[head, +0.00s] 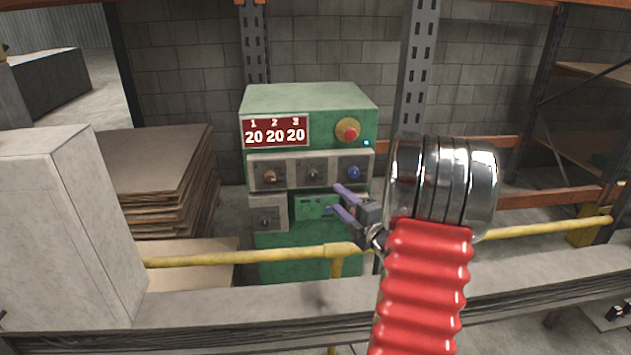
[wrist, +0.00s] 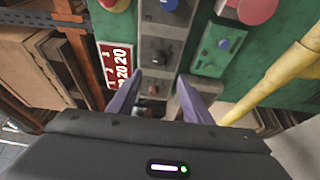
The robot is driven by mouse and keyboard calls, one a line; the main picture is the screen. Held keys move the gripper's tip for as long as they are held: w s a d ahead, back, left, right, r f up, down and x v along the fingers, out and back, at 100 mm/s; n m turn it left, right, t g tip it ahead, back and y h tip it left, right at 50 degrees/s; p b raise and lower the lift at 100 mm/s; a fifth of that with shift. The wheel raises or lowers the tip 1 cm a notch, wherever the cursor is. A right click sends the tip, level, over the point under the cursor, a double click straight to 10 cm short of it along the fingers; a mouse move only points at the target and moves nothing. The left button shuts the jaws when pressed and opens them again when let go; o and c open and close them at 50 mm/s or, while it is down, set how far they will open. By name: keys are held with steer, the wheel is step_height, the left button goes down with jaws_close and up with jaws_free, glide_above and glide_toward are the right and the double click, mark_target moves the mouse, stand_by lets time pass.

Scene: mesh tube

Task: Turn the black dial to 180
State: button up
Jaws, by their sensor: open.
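The black dial (head: 313,174) is the middle one of three on the grey strip across the green control box. It also shows in the wrist view (wrist: 157,57), beyond my fingertips. The display (head: 275,131) reads 20 under each of 1, 2 and 3. My gripper (head: 333,197) has purple fingers spread apart, with nothing between them. In the head view the fingertips are below and right of the black dial. In the wrist view my gripper (wrist: 158,83) points at the panel, with the reddish-brown dial (wrist: 152,89) seen between the tips. Contact with the panel cannot be told.
A reddish-brown dial (head: 270,177) and a blue dial (head: 353,172) flank the black one. A red emergency button (head: 348,131) sits above. Another dial (head: 265,222) and a green button panel (head: 316,206) are below. A yellow rail (head: 240,257) crosses in front.

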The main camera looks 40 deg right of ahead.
mark_target(314, 177)
steer(key=shift+w, duration=0.15)
steer(key=x, duration=1.3)
steer(key=shift+w, duration=0.3)
